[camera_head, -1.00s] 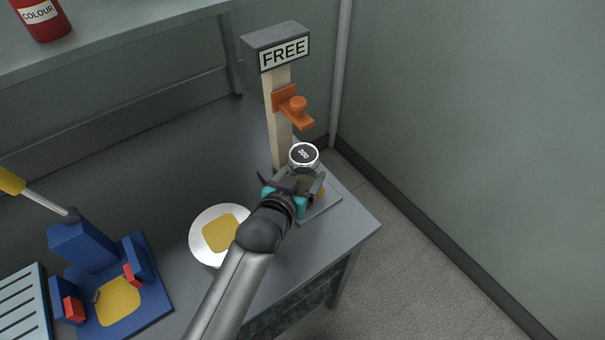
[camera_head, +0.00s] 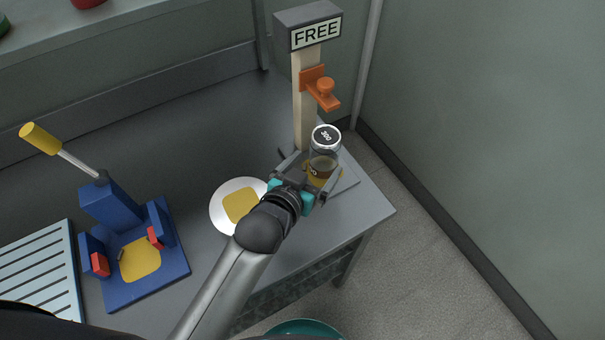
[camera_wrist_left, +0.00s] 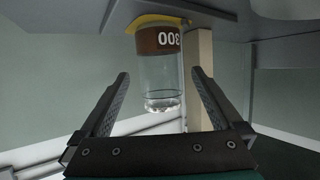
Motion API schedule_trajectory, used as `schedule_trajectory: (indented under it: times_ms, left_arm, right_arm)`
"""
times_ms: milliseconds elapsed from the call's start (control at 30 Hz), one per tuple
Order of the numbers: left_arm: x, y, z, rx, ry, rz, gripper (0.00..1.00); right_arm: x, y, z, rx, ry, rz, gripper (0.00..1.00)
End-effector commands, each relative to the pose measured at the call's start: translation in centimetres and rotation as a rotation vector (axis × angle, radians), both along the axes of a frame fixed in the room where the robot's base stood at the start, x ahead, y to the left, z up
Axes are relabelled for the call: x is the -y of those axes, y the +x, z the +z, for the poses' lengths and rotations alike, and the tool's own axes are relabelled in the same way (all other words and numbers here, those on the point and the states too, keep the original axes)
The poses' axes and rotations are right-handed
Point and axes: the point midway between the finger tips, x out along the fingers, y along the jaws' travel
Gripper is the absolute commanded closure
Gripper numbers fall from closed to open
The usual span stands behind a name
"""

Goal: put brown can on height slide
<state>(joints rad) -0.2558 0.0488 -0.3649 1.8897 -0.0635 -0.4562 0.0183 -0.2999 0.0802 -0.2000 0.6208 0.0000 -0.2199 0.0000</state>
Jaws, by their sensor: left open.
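The can (camera_head: 324,160) has a silver rim, a dark lid marked 300, a clear body and a brown band low down. It stands upright on the yellow patch of the height slide's base (camera_head: 348,182); in the left wrist view the can (camera_wrist_left: 160,75) appears upside down, with the patch above. The height slide has a pale post (camera_head: 305,110), an orange slider (camera_head: 322,88) above the can and a FREE sign (camera_head: 316,32). My left gripper (camera_head: 318,168) is open, its fingers (camera_wrist_left: 160,85) either side of the can's outline, apparently not touching it. My right gripper is out of view.
A white round plate (camera_head: 218,212) with a yellow patch lies left of the gripper. A blue fixture (camera_head: 175,275) with a yellow-handled lever (camera_head: 40,138) and a slatted rack (camera_head: 40,275) stand further left. A teal rounded thing (camera_head: 305,330) shows below the bench's front edge.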

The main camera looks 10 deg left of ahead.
Motion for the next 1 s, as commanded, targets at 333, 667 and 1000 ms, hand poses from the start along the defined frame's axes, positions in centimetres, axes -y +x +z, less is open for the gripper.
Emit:
schedule_trajectory:
  times_ms: [333, 667, 1000]
  left_arm:
    - [-1.8, -4.8, 2.1, -0.002, 0.001, 0.001, 0.0]
    - [-2.1, -5.6, 2.5, 0.0, 0.0, 0.001, 0.0]
    - [-2.1, -5.6, 2.5, 0.0, 0.0, 0.001, 0.0]
  right_arm:
    - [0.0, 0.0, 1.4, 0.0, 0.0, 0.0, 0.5]
    - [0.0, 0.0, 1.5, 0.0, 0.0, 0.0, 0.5]
    - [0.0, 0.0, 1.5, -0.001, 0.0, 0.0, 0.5]
